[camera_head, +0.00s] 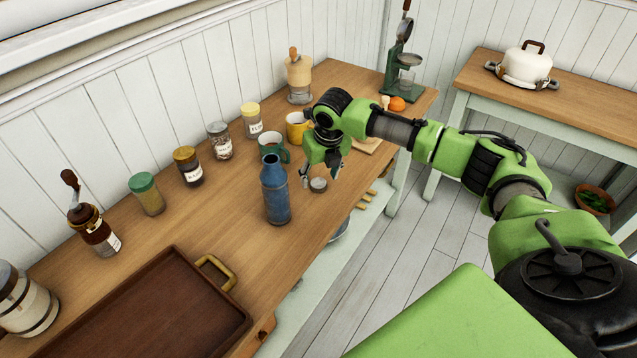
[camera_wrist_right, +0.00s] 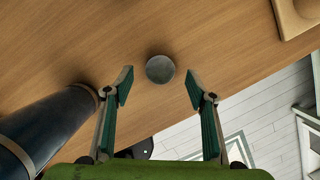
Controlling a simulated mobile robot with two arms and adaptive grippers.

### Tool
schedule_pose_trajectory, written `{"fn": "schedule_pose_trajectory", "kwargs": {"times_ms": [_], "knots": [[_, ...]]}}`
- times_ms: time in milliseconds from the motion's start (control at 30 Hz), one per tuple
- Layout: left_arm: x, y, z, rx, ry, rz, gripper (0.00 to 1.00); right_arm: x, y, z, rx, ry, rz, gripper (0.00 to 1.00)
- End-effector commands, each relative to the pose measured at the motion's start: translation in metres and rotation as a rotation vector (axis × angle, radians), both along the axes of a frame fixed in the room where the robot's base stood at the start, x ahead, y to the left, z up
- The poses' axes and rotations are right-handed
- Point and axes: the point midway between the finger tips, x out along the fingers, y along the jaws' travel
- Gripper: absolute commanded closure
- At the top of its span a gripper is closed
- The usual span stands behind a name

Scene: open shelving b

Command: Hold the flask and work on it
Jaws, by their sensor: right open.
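The flask (camera_head: 275,195) is a blue bottle with a narrower neck, standing upright near the front edge of the wooden table. No lid shows on its neck. It also shows at the left of the right wrist view (camera_wrist_right: 42,132). A small round grey cap (camera_head: 318,185) lies on the table just right of the flask. My right gripper (camera_head: 319,174) is open, pointing down, above the cap and beside the flask. In the right wrist view the cap (camera_wrist_right: 160,69) shows between the two fingertips (camera_wrist_right: 158,86), with nothing held. My left gripper is not in view.
A green mug (camera_head: 271,145) and a yellow mug (camera_head: 297,127) stand behind the flask. Several jars line the wall. A brown tray (camera_head: 235,318) with a brass handle is at the front left. The table's front edge runs close to the flask and cap.

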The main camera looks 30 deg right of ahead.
Motion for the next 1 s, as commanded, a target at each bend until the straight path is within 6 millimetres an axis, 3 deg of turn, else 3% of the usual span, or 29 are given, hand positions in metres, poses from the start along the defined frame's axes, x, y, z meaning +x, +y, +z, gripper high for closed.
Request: {"fn": "schedule_pose_trajectory", "kwargs": {"times_ms": [200, 533, 567, 667, 1000], "knots": [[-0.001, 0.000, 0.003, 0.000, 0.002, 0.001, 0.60, 0.006, -0.001, -0.022, 0.000, 0.001, -0.001, 0.49], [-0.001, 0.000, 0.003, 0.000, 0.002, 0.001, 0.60, 0.006, -0.001, -0.024, 0.000, 0.000, 0.000, 0.49], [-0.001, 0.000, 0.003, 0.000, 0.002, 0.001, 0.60, 0.006, -0.001, -0.024, 0.000, 0.000, 0.000, 0.51], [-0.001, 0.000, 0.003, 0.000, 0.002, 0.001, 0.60, 0.006, -0.001, -0.024, 0.000, 0.000, 0.000, 0.77], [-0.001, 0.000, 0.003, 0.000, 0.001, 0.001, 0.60, 0.006, -0.001, -0.023, 0.000, 0.000, 0.000, 0.79]]}}
